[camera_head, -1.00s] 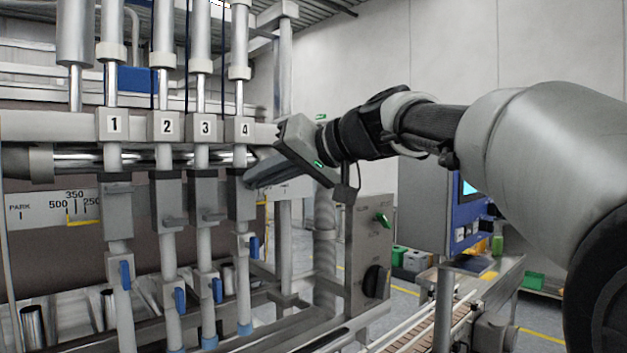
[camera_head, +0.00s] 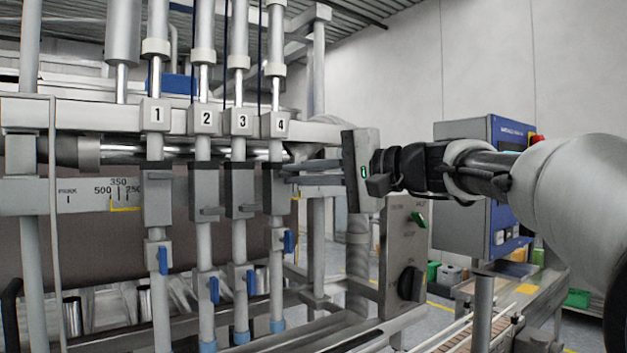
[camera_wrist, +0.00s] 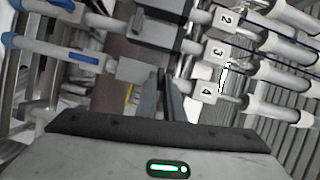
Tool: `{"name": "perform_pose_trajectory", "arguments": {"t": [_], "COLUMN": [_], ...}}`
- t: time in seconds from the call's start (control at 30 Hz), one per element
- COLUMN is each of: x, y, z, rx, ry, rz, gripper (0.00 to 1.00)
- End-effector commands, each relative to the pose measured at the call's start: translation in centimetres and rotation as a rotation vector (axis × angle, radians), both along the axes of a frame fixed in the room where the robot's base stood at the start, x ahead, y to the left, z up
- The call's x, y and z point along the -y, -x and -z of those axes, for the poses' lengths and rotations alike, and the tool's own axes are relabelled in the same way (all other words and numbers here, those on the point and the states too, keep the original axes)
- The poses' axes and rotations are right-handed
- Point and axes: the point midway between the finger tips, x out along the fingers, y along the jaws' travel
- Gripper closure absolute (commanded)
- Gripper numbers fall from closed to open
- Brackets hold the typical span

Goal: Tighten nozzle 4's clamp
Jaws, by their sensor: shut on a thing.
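Nozzle 4 (camera_head: 277,242) is the rightmost of the upright nozzles, under its white "4" label (camera_head: 281,125); the label also shows in the wrist view (camera_wrist: 207,92). Its grey clamp block (camera_head: 275,192) sits below the label and shows in the wrist view (camera_wrist: 138,71). My gripper (camera_head: 289,173) reaches in level from the right, its fingertips at the upper right of the block. In the wrist view the two dark fingers (camera_wrist: 166,74) lie close together beside the block. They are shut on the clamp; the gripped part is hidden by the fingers.
Nozzles 1 to 3 (camera_head: 204,190) stand left of nozzle 4, with small levers sticking out from their blocks. A control box with a black knob (camera_head: 411,284) is below my gripper. A blue panel (camera_head: 505,190) and a conveyor (camera_head: 490,315) are at the right.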

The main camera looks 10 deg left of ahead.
Motion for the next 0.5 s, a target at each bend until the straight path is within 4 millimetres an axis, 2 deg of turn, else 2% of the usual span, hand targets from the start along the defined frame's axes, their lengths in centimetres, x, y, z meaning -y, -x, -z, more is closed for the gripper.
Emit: {"name": "perform_pose_trajectory", "arguments": {"t": [0.5], "x": [0.02], "y": [-0.01], "z": [0.14], "rx": [-0.109], "ry": [-0.093], "rz": [0.001], "gripper": [1.00]}}
